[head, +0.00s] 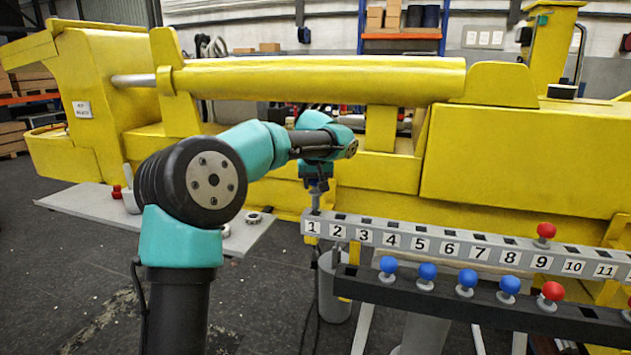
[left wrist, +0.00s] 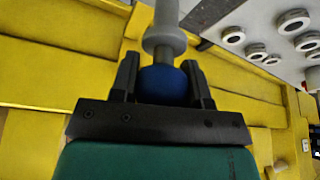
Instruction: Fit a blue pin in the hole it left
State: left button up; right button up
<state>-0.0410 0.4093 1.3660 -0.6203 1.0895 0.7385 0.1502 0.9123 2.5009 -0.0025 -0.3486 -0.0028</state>
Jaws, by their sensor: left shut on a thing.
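My left gripper (head: 317,188) is over the left end of the numbered grey rail (head: 440,246), close to label 1. In the left wrist view my left gripper (left wrist: 163,82) is shut on the blue ball head of a pin (left wrist: 163,86), whose grey collar and shank (left wrist: 165,38) point away from the jaws. In the head view the pin's tip and the hole under it are too small to make out. Several other blue pins (head: 427,273) stand in the dark front rail (head: 450,300). My right gripper is not in view.
A red pin (head: 545,234) stands in the grey rail near label 9, and another red pin (head: 551,296) in the dark rail. The large yellow boom (head: 320,78) lies behind. A grey plate (head: 90,205) with round parts is at left.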

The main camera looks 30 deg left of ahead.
aim_at(315, 200)
pick_arm(q)
jog(key=shift+f, duration=0.55)
dwell(0.4)
jog(key=shift+f, duration=0.35)
jog(key=shift+f, duration=0.35)
jog(key=shift+f, duration=0.3)
jog(key=shift+f, duration=0.35)
jog(key=shift+f, duration=0.35)
jog(key=shift+f, duration=0.3)
jog(key=shift+f, duration=0.3)
